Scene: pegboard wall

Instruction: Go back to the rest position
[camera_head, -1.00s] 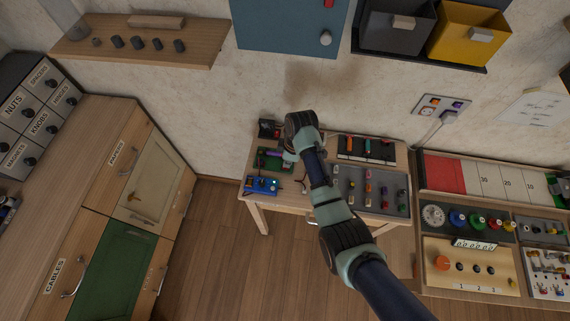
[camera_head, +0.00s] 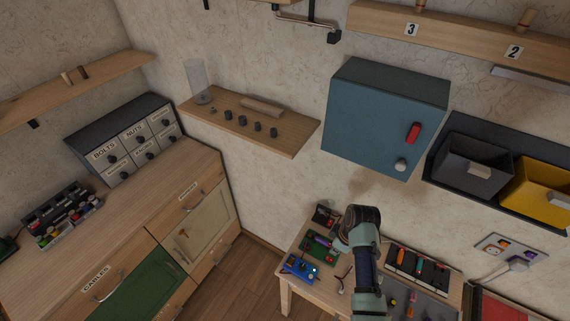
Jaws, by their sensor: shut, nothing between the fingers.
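My arm rises from the bottom edge of the head view, over the small workbench (camera_head: 284,277). My gripper (camera_head: 342,246) is at the arm's far end, small and partly hidden by my wrist. It is shut, with nothing seen in it. It is close in the picture to the green board (camera_head: 318,252) with a purple piece (camera_head: 322,240) on it. A blue device (camera_head: 300,267) lies at the bench's front left. I cannot tell how high my gripper is above the bench.
A blue wall cabinet (camera_head: 370,125) is above the bench, with a grey bin (camera_head: 462,172) and yellow bin (camera_head: 530,195) at right. A wooden shelf (camera_head: 290,140) with dark knobs is at left. A dark tool tray (camera_head: 425,262) lies right of my arm. Labelled drawers (camera_head: 120,155) stand on the left counter.

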